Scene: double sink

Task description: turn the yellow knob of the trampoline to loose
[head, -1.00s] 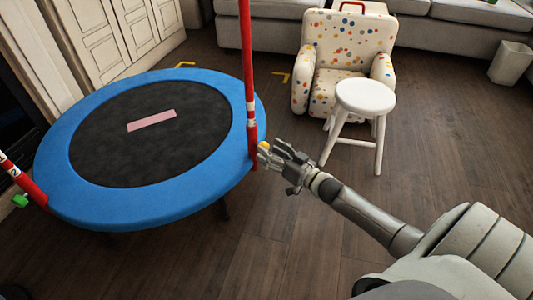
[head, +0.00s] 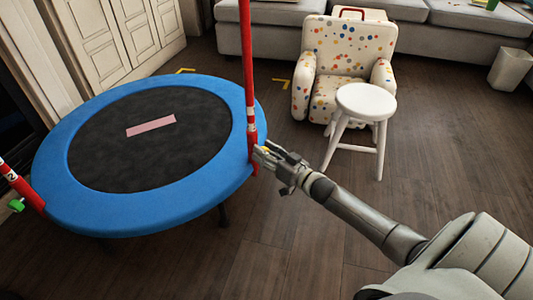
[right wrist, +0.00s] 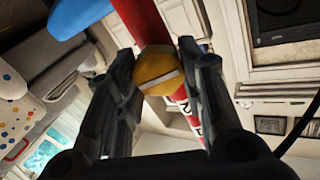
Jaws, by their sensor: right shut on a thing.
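The trampoline (head: 78,224) has a blue rim and a dark mat, and stands at the left in the head view. A red post (head: 247,70) rises at its right edge. The yellow knob (right wrist: 157,70) sits on this post, between my right gripper's two fingers in the right wrist view. In the head view the knob is mostly hidden by the fingers. My right gripper (head: 264,152) is shut on the knob from the right side of the post. A pale line crosses the knob's face. My left gripper is not in view.
A green knob (head: 16,205) sits on another red post at the far left. A white stool (head: 365,101) stands right of my right gripper, before a dotted armchair (head: 348,48). A grey sofa (head: 275,32) is behind. The wooden floor at the lower middle is clear.

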